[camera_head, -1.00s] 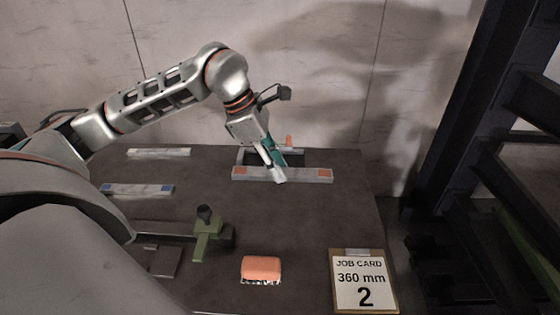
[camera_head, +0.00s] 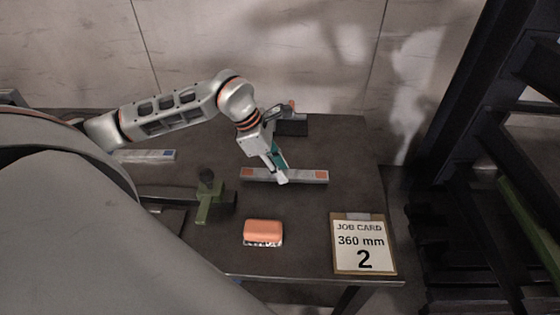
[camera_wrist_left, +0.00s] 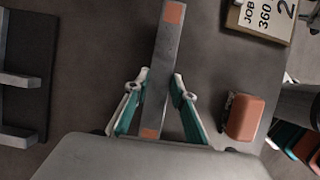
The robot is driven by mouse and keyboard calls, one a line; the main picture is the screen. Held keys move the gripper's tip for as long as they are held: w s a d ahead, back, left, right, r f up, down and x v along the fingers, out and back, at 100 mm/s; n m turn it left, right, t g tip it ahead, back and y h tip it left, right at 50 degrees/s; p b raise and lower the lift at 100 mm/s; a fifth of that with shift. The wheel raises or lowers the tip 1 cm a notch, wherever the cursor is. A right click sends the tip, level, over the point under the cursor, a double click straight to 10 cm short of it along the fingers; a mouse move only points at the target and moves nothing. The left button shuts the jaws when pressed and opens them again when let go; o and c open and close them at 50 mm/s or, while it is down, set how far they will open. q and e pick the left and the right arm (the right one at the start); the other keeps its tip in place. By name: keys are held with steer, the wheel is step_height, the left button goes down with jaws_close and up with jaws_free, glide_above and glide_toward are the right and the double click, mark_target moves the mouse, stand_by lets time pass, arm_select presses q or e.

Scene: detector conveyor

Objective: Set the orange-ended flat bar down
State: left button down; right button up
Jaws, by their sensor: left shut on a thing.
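The flat grey bar with orange ends (camera_head: 310,176) is held over the dark table (camera_head: 315,210), lying crosswise in the head view. My left gripper (camera_head: 281,176) is shut on it near its middle. In the left wrist view, the bar (camera_wrist_left: 165,62) runs lengthwise between the two teal-and-grey fingers (camera_wrist_left: 161,88), and both orange ends show. I cannot tell whether the bar touches the table or hangs just above it. My right gripper is not in view.
An orange-topped block (camera_head: 263,230) and a job card reading 360 mm, 2 (camera_head: 362,243) lie nearer. A green tool (camera_head: 207,203) and a blue-ended bar (camera_head: 150,156) are left. A dark stand (camera_head: 291,126) is behind. Table right of the bar is clear.

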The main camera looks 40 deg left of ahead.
arm_select(q)
steer(key=shift+w+f, duration=0.1)
steer(key=shift+f, duration=0.55)
steer(key=c, duration=2.1)
jaws_free()
steer(key=shift+f, duration=0.25)
steer(key=o, duration=0.4)
steer(key=shift+r, duration=0.1)
steer(key=v, duration=1.2)
steer(key=shift+b, duration=0.35)
